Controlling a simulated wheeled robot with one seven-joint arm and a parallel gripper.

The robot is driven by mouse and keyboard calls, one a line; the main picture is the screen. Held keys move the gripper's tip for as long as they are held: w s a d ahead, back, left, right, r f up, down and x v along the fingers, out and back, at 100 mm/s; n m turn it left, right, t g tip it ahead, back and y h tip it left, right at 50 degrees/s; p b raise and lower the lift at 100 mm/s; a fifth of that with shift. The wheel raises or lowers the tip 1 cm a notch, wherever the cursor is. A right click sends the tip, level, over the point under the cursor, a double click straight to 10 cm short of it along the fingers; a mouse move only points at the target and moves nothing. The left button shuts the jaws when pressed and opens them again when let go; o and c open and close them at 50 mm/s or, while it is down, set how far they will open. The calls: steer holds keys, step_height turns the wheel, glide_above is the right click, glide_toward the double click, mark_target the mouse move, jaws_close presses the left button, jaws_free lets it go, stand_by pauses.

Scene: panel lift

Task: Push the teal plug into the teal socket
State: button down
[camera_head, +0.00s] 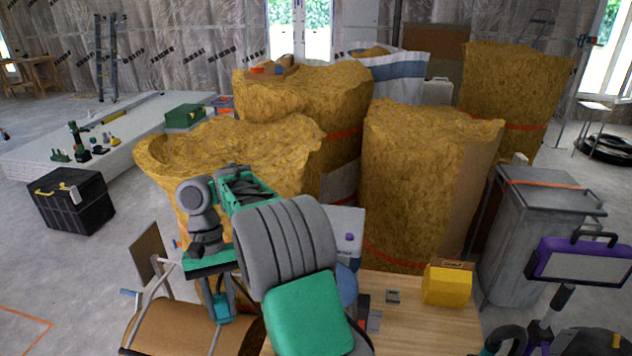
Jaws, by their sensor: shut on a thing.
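My gripper (217,312) hangs below my wrist at the lower left of centre, pointing down. It is shut on a small teal piece that seems to be the teal plug (222,308). The plug is hard to tell apart from the dark teal fingers. The gripper appears to the left of the wooden table top (430,318), in front of a brown curved surface (180,322). I cannot make out the teal socket; my large grey and teal arm link covers part of the table.
A blue round thing (347,285) shows partly behind my arm. Tall insulation rolls (425,180) stand behind; a grey bin (540,230) stands right.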

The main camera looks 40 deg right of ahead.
steer(key=w+d+r+m+t+p, duration=0.2)
steer(key=d+r+m+p, duration=0.2)
steer(key=d+m, duration=0.4)
steer(key=w+d+r+m+t+p, duration=0.2)
steer(key=d+m+p, duration=0.5)
steer(key=d, duration=0.6)
steer(key=w+d+r+m+t+p, duration=0.2)
steer(key=d+r+m+t+p, duration=0.1)
steer(key=d+r+m+p, duration=0.2)
steer(key=d+r+m, duration=0.2)
steer(key=d+m, duration=0.2)
steer(key=d, duration=0.2)
steer(key=shift+d+t+y+p, duration=0.25)
steer(key=shift+t+y+p, duration=0.1)
steer(key=shift+t+y, duration=0.05)
steer(key=shift+f+b, duration=1.35)
steer(key=shift+f, duration=0.6)
steer(key=f+b, duration=0.1)
steer(key=b, duration=0.1)
steer(key=shift+f+b, duration=0.3)
steer(key=shift+f, duration=0.1)
steer(key=shift+a+r+p, duration=0.1)
steer(key=shift+r+p, duration=0.05)
steer(key=shift+p, duration=0.25)
steer(key=shift+p, duration=1.85)
